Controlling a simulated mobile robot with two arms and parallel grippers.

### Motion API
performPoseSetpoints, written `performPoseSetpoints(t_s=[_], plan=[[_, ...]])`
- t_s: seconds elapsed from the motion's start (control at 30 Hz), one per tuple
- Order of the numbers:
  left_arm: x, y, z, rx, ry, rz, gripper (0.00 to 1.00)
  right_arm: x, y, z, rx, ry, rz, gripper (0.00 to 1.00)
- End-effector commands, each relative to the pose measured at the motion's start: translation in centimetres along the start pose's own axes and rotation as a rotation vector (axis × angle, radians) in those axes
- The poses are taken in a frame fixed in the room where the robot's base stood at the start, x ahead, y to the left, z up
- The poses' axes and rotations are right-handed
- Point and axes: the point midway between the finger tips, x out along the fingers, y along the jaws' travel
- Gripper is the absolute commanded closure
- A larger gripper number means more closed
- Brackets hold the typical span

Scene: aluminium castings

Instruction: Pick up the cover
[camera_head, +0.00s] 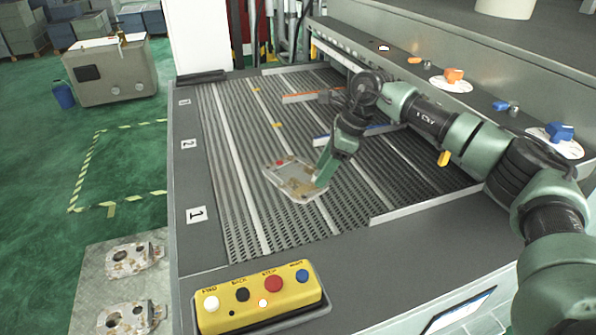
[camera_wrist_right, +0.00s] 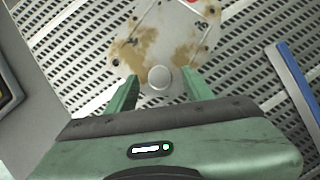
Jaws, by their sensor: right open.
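The cover (camera_head: 285,174) is a flat, pale metal plate with rounded corners, brown stains and a small red mark. It lies on the grey slatted bed in lane 1 or 2; I cannot tell which. My right gripper (camera_head: 321,179) points down at the cover's right end. In the right wrist view, the cover (camera_wrist_right: 170,30) reaches down to the open fingers of my right gripper (camera_wrist_right: 160,88). A round pale boss on its near edge shows between the fingertips. I cannot tell if the fingers touch it. My left gripper is not in view.
White divider rails (camera_head: 234,135) run along the slatted bed. A yellow button box (camera_head: 258,312) sits at the front edge. Stained castings (camera_head: 135,258) lie on a grey board at lower left. Orange (camera_head: 310,97) and blue bars lie behind my gripper.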

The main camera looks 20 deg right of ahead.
Motion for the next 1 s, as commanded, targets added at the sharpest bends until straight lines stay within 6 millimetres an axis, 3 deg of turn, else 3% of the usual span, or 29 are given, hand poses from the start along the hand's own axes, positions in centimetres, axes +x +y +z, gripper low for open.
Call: performPoseSetpoints(t_s=[0.3, 0.47, 0.5, 1.0], plan=[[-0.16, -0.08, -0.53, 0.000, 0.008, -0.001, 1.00, 0.69, -0.01, -0.06, 0.000, 0.000, 0.000, 0.51], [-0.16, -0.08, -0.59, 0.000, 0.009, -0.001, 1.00, 0.67, -0.01, -0.05, 0.000, 0.000, 0.000, 0.95], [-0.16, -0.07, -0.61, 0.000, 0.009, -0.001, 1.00, 0.66, -0.01, -0.05, 0.000, 0.000, 0.000, 1.00], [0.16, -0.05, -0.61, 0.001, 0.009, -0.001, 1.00, -0.18, -0.10, 0.41, -0.001, -0.004, -0.003, 1.00]])
